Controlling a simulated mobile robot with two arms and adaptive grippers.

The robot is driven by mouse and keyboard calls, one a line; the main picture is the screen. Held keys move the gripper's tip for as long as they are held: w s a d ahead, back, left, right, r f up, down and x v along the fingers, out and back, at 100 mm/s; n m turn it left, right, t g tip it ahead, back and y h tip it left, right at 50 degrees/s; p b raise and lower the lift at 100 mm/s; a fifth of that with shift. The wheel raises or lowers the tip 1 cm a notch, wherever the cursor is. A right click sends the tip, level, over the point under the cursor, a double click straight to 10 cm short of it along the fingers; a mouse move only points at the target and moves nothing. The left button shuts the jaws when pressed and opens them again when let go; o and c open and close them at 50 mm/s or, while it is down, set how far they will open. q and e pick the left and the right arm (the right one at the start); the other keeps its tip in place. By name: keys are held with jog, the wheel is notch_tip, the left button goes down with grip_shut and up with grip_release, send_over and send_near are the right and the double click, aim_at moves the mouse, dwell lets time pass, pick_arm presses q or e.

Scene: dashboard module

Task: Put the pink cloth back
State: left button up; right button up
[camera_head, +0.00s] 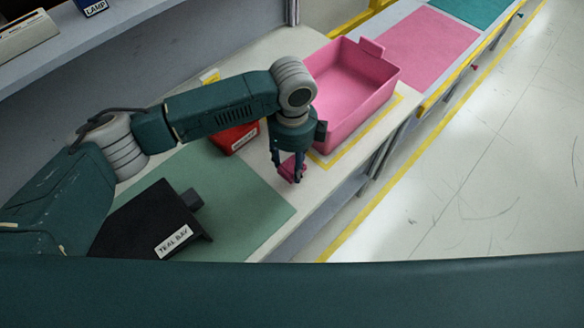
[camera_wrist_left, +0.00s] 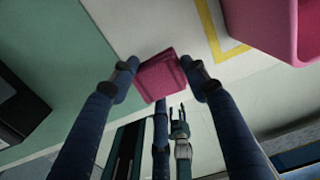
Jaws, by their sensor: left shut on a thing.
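The pink cloth, a small folded magenta piece (camera_head: 291,168), is between the fingers of my left gripper (camera_head: 288,172). In the left wrist view the cloth (camera_wrist_left: 160,76) is pinched between both fingertips (camera_wrist_left: 160,78), and my gripper is shut on it. My left gripper points down over the pale bench top, between the green mat and an open pink bin (camera_head: 352,90). The bin looks empty from here; its near wall is partly behind my wrist. What looks like my right gripper (camera_wrist_left: 181,130) shows small in the left wrist view, its jaws unclear.
A red box (camera_head: 233,137) stands behind my left arm. A black bin labelled "TEAL BAY" (camera_head: 160,222) sits on the green mat (camera_head: 262,205). A yellow outline (camera_head: 338,158) surrounds the pink bin. A flat pink mat (camera_head: 430,45) lies beyond it. Open floor is at right.

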aim_at(292, 165)
pick_arm(q)
notch_tip(292, 165, down, 4)
jog(key=shift+r+p, duration=0.2)
jog(key=shift+p, duration=0.15)
jog(key=shift+f, duration=0.25)
jog(key=shift+f, duration=0.15)
jog(key=o, duration=1.1)
jog(key=shift+r, duration=0.25)
notch_tip(292, 165, up, 10)
jog(key=b, duration=0.3)
jog(key=shift+r, duration=0.95)
